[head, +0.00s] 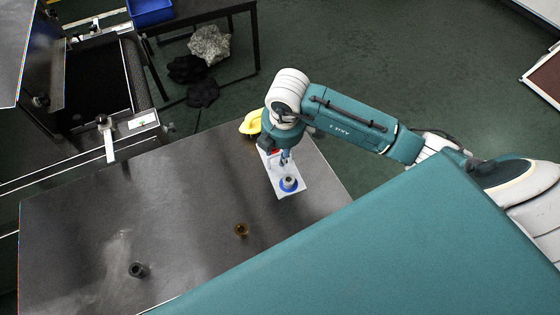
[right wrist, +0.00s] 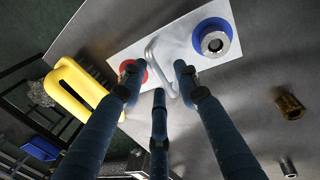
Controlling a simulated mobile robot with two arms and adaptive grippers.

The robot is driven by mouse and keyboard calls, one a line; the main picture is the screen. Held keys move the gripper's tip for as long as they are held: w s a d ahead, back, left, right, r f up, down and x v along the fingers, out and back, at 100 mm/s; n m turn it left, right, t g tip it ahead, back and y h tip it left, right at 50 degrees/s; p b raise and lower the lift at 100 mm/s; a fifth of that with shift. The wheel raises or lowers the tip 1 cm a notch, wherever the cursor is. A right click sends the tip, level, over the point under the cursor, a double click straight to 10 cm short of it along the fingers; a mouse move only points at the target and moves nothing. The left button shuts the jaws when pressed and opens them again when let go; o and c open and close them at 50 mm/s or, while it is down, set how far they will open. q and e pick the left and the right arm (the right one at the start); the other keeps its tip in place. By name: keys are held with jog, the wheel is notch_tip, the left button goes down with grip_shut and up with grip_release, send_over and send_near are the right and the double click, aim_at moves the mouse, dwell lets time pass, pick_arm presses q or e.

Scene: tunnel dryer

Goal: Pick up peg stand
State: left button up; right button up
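The peg stand (head: 292,182) is a white plate lying on the dark metal table, with a blue ring around a metal piece at one end and a red disc at the other. In the right wrist view the plate (right wrist: 185,45) shows a grey wire handle (right wrist: 152,58) at its middle. My right gripper (head: 285,157) points down over the stand. In the right wrist view its fingers (right wrist: 158,85) are spread apart on both sides of the handle, with no visible grip on it. One finger partly covers the red disc (right wrist: 132,70). My left gripper is not in view.
A yellow object (head: 250,122) lies close beside the stand at the table edge. A brass piece (head: 241,230) and a dark metal piece (head: 138,270) stand apart on the table (head: 185,200). The dryer conveyor (head: 98,75) is at the left.

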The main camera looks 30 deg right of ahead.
jog(key=shift+w+f, duration=0.15)
jog(key=shift+f, duration=0.45)
grip_shut()
jog(key=shift+r, duration=0.15)
